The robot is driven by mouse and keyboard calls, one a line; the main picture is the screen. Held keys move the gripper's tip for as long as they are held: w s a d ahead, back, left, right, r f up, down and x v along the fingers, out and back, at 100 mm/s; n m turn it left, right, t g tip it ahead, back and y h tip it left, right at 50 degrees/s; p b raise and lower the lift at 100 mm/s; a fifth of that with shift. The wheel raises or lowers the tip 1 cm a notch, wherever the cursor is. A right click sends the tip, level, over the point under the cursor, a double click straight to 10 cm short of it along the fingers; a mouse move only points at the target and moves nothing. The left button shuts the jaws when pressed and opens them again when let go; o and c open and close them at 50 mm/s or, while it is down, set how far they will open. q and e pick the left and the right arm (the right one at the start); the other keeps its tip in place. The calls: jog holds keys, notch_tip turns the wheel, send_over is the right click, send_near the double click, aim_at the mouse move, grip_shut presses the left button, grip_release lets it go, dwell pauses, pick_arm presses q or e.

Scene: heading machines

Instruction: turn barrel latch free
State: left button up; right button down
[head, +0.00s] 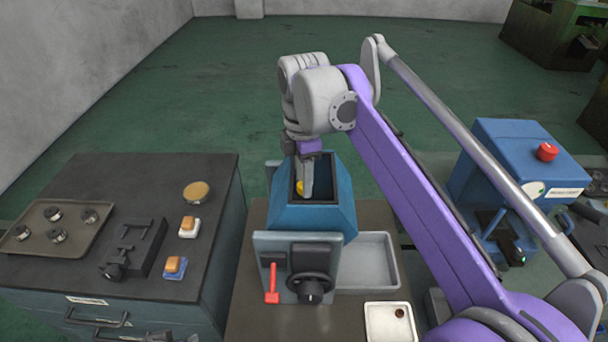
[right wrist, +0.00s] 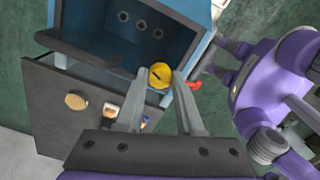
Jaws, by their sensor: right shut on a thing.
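A yellow round part with a dark slot across it, which I take to be the barrel latch (right wrist: 159,75), sits between my right gripper's fingertips in the right wrist view. A small piece of this yellow latch (head: 299,188) shows in the head view, in the open top of a blue hopper-shaped housing (head: 332,222). My right gripper (head: 306,186) reaches down into that opening and is shut on the yellow part. Its fingers (right wrist: 160,78) lie on either side of it. The fingers hide part of the latch in the head view. My left gripper is in neither view.
A red lever (head: 271,284) and a black handwheel (head: 310,285) are on the housing's front. A dark cabinet (head: 120,210) with a tray (head: 58,252) stands left. A grey tray (head: 368,268) lies beside the housing. A blue machine (head: 505,165) stands right.

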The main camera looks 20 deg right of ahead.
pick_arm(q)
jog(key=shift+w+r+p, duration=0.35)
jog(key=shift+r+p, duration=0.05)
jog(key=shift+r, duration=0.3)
pick_arm(e)
jog(key=n, duration=0.4)
jog(key=shift+n, duration=0.4)
jog(key=c, duration=0.5)
grip_release()
jog(key=shift+r, duration=0.1)
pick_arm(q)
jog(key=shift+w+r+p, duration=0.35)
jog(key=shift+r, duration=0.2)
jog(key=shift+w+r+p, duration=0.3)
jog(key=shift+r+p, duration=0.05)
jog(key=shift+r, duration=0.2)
pick_arm(e)
notch_tip(320, 180, up, 11)
jog(key=shift+f, duration=0.2)
